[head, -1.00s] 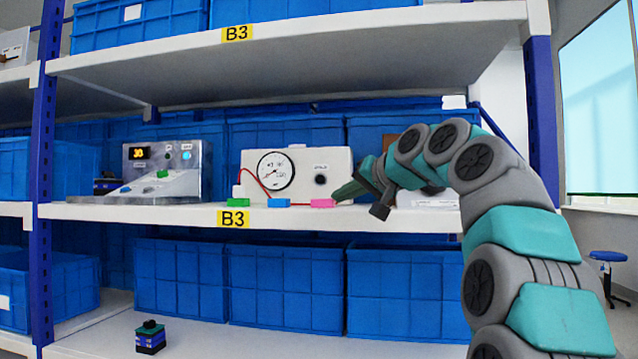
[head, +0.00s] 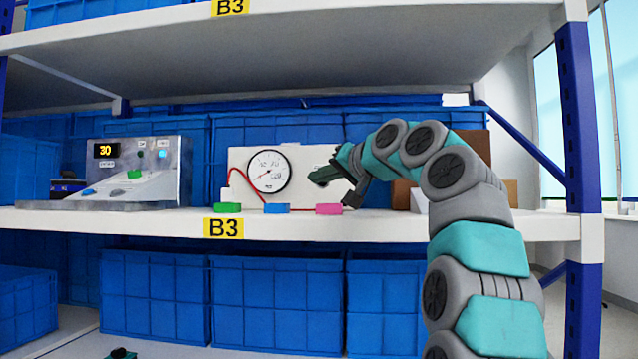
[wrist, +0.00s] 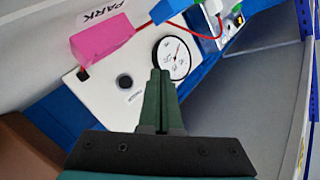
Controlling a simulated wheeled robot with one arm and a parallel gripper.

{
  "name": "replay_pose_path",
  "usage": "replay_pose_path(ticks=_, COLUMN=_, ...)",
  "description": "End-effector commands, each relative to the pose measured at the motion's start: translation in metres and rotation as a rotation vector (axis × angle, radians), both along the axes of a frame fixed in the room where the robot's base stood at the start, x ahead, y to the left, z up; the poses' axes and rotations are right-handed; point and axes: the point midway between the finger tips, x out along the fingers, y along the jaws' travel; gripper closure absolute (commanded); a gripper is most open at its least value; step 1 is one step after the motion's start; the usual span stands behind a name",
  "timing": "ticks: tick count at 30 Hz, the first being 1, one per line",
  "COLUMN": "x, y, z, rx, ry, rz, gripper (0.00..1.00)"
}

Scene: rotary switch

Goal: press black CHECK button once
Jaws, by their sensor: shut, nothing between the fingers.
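The white gauge panel (head: 237,165) stands on the middle shelf, with a round dial (head: 268,171) on its face. In the wrist view, a round black button (wrist: 125,82) sits on the same white panel (wrist: 100,100), with a small label beside it too small to read. In the head view the button is hidden behind my gripper (head: 319,177). My gripper is shut and empty, with its green fingers in front of the right part of the panel. In the wrist view the fingertips (wrist: 160,74) overlap the dial's edge, to the right of the button. I cannot tell their distance from the panel.
Green (head: 228,207), blue (head: 277,208) and pink (head: 329,209) blocks lie along the shelf edge below the panel. A red cable (head: 233,178) runs beside the dial. A grey control box (head: 170,165) stands at left. An upper shelf (head: 300,55) spans above my arm.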

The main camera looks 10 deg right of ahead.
Motion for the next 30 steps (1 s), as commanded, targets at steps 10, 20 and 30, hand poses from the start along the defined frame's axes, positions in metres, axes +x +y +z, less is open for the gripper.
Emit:
replay_pose_path(ticks=10, x=0.011, y=-0.003, z=0.001, rx=0.0, ry=0.003, rz=-0.001, gripper=1.0)
replay_pose_path(ticks=20, x=0.047, y=-0.016, z=0.004, rx=0.001, ry=0.003, rz=-0.001, gripper=1.0)
replay_pose_path(ticks=30, x=0.081, y=-0.026, z=0.002, rx=-0.001, ry=0.002, rz=0.0, gripper=1.0)
